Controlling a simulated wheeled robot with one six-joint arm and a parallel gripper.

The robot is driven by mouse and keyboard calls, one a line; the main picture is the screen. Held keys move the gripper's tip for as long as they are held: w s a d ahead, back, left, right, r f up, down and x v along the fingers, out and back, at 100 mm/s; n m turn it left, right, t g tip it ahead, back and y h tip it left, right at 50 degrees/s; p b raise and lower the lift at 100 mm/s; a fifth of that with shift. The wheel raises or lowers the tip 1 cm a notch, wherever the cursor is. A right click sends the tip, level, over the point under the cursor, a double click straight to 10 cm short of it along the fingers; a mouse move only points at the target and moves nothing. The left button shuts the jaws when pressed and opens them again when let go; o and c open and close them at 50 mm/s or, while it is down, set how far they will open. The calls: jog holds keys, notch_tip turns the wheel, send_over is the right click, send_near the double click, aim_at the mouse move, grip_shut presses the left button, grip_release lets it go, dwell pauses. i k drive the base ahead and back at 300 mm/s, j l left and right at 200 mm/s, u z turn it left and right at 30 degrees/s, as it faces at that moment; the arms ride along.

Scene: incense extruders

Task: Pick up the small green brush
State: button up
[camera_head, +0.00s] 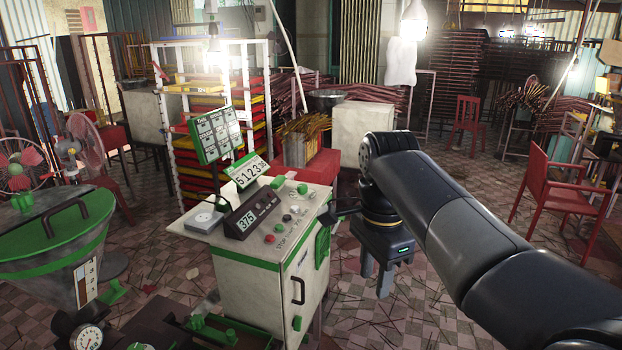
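I cannot pick out the small green brush for certain. Small green pieces sit on top of the cream control cabinet (262,285): one green piece (278,182) near its back edge and another green piece (302,188) to the right of it. They are too small to tell whether either is a brush. My gripper (375,281) hangs in the air to the right of the cabinet, fingers pointing down. A gap shows between the fingers and nothing is seen in it.
A green-rimmed hopper (50,240) with a gauge (87,337) stands at left. Fans (84,139) are behind it. A rack of colored trays (210,85) stands behind the cabinet. Red chairs (565,185) are at right. The tiled floor (440,170) is open in the middle.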

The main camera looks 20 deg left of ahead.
aim_at(278, 183)
jog(key=i+l, duration=0.15)
jog(key=i, duration=0.35)
jog(key=i+l, duration=0.1)
jog(key=i, duration=0.45)
jog(key=i+l, duration=0.15)
jog(key=i, duration=0.35)
jog(key=i+j+u, duration=0.15)
jog(key=i+u, duration=0.2)
jog(key=u, duration=0.15)
jog(key=i+u, duration=0.7)
jog(key=u, duration=0.25)
jog(key=i+j+u, duration=0.25)
jog(key=i+l, duration=0.1)
